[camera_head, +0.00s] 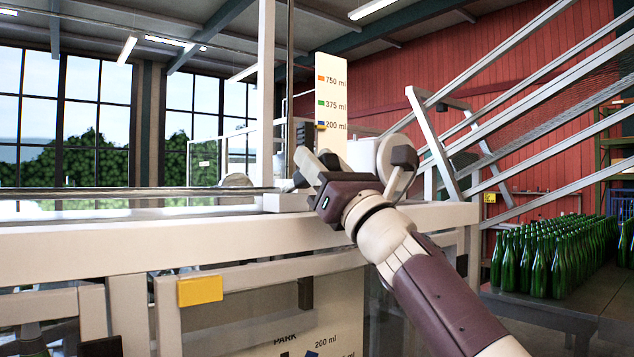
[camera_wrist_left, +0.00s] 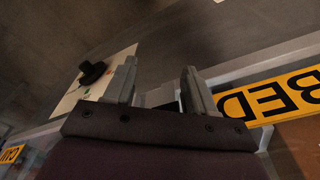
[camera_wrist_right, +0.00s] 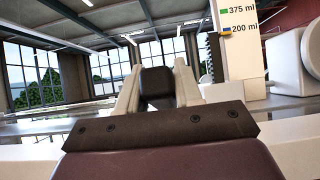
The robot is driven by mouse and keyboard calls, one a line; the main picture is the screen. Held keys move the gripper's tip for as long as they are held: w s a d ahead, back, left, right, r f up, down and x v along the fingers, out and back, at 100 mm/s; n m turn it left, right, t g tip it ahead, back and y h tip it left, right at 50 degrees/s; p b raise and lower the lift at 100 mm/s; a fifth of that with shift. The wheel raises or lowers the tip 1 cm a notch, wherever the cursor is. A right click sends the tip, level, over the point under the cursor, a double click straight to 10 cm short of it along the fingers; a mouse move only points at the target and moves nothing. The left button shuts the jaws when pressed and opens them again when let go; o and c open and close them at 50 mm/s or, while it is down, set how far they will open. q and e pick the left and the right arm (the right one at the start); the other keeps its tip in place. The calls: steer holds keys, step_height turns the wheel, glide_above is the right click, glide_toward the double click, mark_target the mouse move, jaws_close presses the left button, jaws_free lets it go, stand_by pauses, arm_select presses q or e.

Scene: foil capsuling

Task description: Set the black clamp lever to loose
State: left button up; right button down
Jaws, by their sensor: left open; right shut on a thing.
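My right gripper (camera_head: 308,168) is at the machine's top rail, in front of the pale scale plate (camera_head: 331,75). In the right wrist view its fingers (camera_wrist_right: 157,90) are closed on the sides of a black block, which looks like the black clamp lever (camera_wrist_right: 157,85). Whatever the lever is mounted on is hidden, and I cannot read its loose or tight setting. My left gripper (camera_wrist_left: 160,88) is open and empty in the left wrist view. A black knob (camera_wrist_left: 92,72) on a pale plate lies beyond its left finger, apart from it.
The scale plate carries 750, 375 and 200 ml marks. A white wheel with a dark handle (camera_head: 403,157) stands just right of my right gripper. A beige rail (camera_head: 130,245) crosses in front. A yellow lettered sign (camera_wrist_left: 270,98) is near my left gripper. Green bottles (camera_head: 545,250) stand far right.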

steer(key=shift+w+f, duration=0.1)
steer(key=shift+f, duration=0.1)
steer(key=c, duration=0.8)
jaws_free()
steer(key=shift+c, duration=0.2)
steer(key=shift+s+d+r, duration=0.15)
steer(key=shift+s, duration=0.15)
steer(key=shift+f, duration=0.2)
steer(key=b+v, duration=0.7)
steer(key=v, duration=0.5)
steer(key=shift+s+d+b, duration=0.15)
steer(key=shift+s+b, duration=0.05)
steer(key=shift+b, duration=0.2)
